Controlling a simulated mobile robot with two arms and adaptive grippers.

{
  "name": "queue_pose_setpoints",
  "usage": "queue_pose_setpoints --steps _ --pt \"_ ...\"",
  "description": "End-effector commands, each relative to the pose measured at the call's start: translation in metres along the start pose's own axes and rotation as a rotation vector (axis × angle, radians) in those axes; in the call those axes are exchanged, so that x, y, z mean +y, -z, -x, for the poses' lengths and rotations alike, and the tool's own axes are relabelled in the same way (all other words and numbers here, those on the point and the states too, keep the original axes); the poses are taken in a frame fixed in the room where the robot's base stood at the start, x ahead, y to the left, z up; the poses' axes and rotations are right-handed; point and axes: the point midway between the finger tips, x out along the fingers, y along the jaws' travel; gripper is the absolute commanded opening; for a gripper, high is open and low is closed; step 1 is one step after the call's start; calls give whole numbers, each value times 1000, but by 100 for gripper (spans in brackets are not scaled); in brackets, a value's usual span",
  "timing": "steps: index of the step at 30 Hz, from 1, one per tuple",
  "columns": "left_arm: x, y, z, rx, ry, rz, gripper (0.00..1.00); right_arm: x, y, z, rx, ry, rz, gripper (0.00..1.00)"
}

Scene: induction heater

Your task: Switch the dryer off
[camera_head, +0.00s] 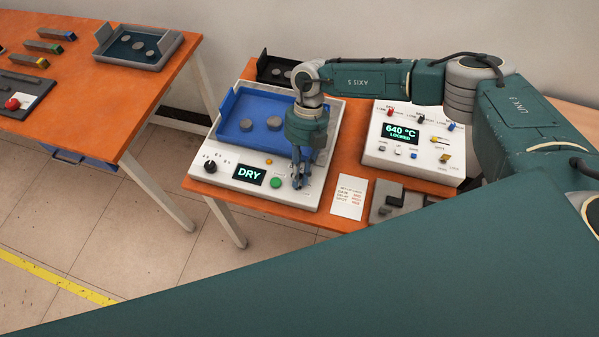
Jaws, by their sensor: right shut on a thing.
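The dryer (232,194) is a white box on the orange table, with a blue tray (243,107) on top holding grey round pieces. Its lit display (249,175) reads DRY. A black knob (210,166) is at the left of its front panel, and an orange light (268,161) and a green button (276,183) are right of the display. My right gripper (299,184) points down at the panel's right end, just right of the green button. It is shut on what appears to be the dryer's switch, mostly hidden by the fingers. My left gripper is out of view.
A white heater unit (428,165) reading 640 °C LOCKED stands to the right. A printed card (349,197) and a grey block holder (391,208) lie in front. A black tray (270,68) is behind the dryer. Another orange table (110,80) stands at left.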

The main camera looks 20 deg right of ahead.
Motion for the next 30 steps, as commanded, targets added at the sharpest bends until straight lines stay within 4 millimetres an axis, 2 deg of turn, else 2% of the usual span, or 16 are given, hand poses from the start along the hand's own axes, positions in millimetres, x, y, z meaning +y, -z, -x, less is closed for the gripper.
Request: queue_pose_setpoints --steps 10,15,18,23,30 --pt "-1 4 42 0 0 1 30 2 10 8 -153 29 3 0" --pt "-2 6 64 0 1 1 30 4 17 5 -288 54 4 0" --pt "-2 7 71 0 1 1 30 5 20 2 -372 70 4 0" --pt "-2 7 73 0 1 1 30 6 24 -4 -499 94 3 0" --pt "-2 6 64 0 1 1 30 7 27 -10 -651 125 -1 0"
